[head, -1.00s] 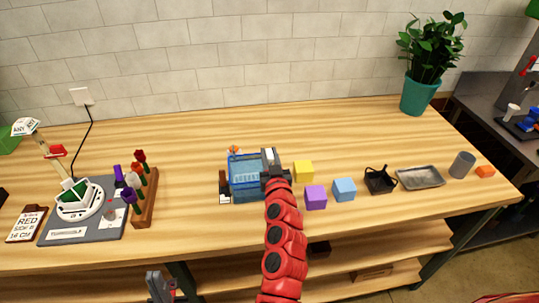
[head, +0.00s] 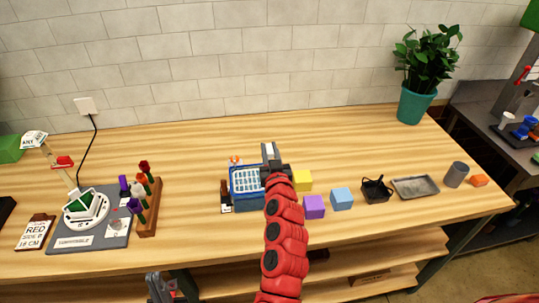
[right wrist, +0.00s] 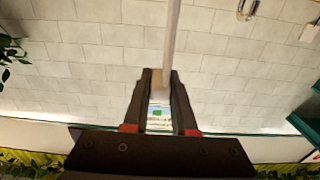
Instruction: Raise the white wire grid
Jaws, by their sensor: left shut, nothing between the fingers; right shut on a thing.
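The white wire grid (head: 246,180) shows at the top of a blue box (head: 249,204) in the middle of the table. My right gripper (head: 276,172) is at the box's right side, beside a grey upright part (head: 268,152). The right wrist view shows the right gripper (right wrist: 158,105) shut on a slim grey bar (right wrist: 173,45); the wrist hides where the bar joins the box. My left gripper (head: 160,287) is shut and empty, low in front of the table's edge.
Yellow (head: 302,180), purple (head: 314,207) and light blue (head: 341,199) cubes stand close to the right of my right arm. A wooden flower rack (head: 149,207) is to the left. The table behind the box is clear.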

